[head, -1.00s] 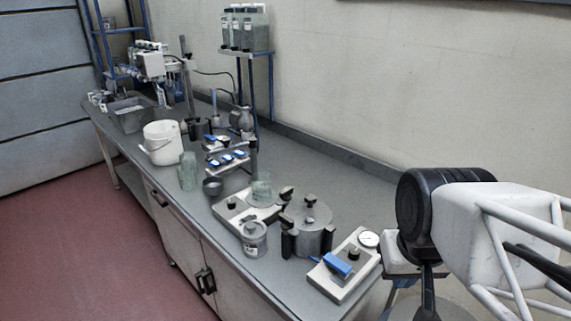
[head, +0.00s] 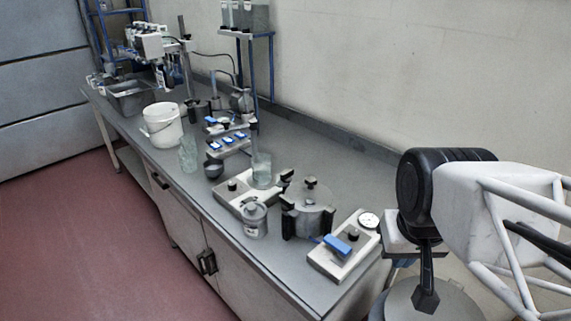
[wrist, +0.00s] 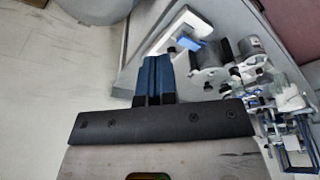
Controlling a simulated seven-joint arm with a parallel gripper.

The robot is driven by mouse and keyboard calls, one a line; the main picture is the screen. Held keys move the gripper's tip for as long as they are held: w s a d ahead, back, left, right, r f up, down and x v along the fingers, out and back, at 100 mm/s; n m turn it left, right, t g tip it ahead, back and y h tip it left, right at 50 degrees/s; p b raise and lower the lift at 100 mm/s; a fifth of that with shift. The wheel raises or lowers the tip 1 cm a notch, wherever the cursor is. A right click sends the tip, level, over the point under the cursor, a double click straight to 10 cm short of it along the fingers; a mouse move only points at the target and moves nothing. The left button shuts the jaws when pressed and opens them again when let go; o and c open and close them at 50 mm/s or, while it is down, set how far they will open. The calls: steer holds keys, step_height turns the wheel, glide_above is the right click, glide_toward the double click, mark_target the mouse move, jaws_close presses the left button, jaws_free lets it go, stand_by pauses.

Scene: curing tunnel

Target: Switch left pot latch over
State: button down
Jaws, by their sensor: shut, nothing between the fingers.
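The grey metal pot (head: 309,222) stands on the bench's near part in the head view, with a dark knob on its lid. A black latch (head: 288,222) is at its left side and another black latch (head: 328,220) at its right. Whether each is fastened is too small to tell. My gripper (head: 425,302) hangs to the right of the bench end, pointing down, apart from the pot. In the wrist view its dark fingers (wrist: 153,80) are together and empty. The pot (wrist: 207,78) also shows there, beyond and to the right of the fingers.
A white box with a blue lever (head: 338,245) and a gauge (head: 368,220) stand between the pot and my gripper. A lidded grey jar (head: 255,220) and a glass beaker (head: 261,170) are left of the pot. Bare bench lies behind it, along the wall.

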steer(key=c, duration=1.2)
jaws_free()
steer(key=shift+w+r, duration=0.15)
steer(key=shift+w, duration=0.1)
steer(key=shift+o, duration=0.6)
steer(key=w+a+r+m, duration=0.1)
steer(key=w, duration=0.4)
steer(key=w+a+r+m, duration=0.1)
steer(key=w+a, duration=0.1)
steer(key=w, duration=0.4)
steer(key=shift+r+g, duration=0.25)
steer(key=shift+g, duration=0.05)
steer(key=m+g, duration=0.2)
steer(key=m, duration=0.5)
glide_above(287, 171)
step_height(287, 171, down, 7)
steer(key=shift+s+r, duration=0.1)
steer(key=shift+r, duration=0.1)
steer(key=shift+f, duration=3.9)
